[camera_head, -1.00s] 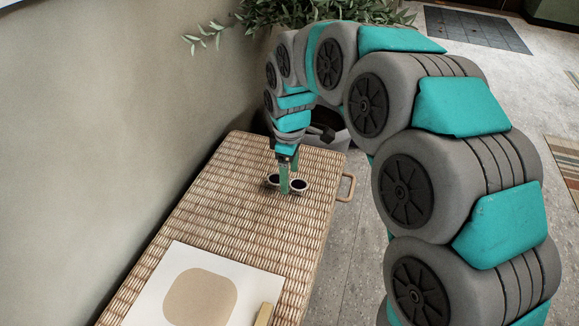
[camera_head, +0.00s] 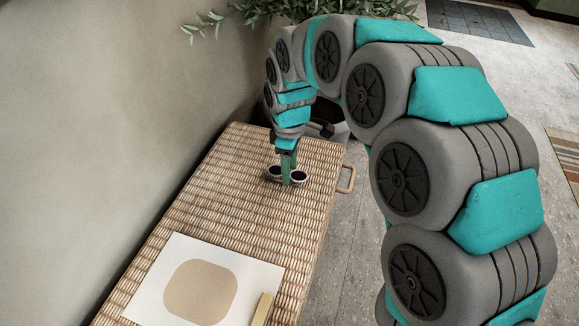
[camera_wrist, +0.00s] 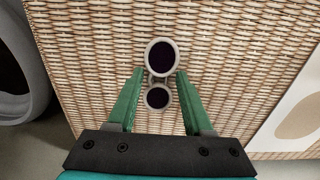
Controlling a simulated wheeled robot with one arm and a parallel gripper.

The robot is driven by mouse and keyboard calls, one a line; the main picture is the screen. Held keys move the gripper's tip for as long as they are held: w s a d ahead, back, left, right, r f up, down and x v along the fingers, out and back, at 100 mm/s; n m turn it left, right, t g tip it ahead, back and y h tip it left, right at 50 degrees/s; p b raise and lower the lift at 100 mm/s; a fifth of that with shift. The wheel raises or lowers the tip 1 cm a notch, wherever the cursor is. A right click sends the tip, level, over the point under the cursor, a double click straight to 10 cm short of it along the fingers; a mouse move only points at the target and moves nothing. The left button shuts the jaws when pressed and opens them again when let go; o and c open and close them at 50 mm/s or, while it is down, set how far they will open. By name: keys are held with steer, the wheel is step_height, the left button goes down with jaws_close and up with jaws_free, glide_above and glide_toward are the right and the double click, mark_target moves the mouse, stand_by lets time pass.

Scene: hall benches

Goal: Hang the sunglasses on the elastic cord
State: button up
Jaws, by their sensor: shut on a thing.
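The sunglasses (camera_head: 299,176), with round dark lenses and pale rims, are at the far end of the woven bench top. In the wrist view, one lens (camera_wrist: 162,57) is beyond the fingertips and the other (camera_wrist: 157,97) is nearer the palm. My gripper (camera_head: 287,180) points down at them with its green fingers either side of the middle of the frame. It is shut on the sunglasses; the fingers (camera_wrist: 160,76) hide the exact contact. The sunglasses look to be on or just above the weave. I see no elastic cord in these frames.
The woven bench (camera_head: 215,205) stands along a plain wall (camera_head: 100,120), with a loop handle (camera_head: 346,178) on its right side. A white sheet with a tan patch (camera_head: 200,290) and a yellowish strip (camera_head: 262,309) lie at its near end. A leafy plant (camera_head: 290,12) is behind.

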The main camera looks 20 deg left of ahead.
jaws_close()
steer(key=shift+r+p, duration=1.55)
steer(key=shift+r, duration=2.45)
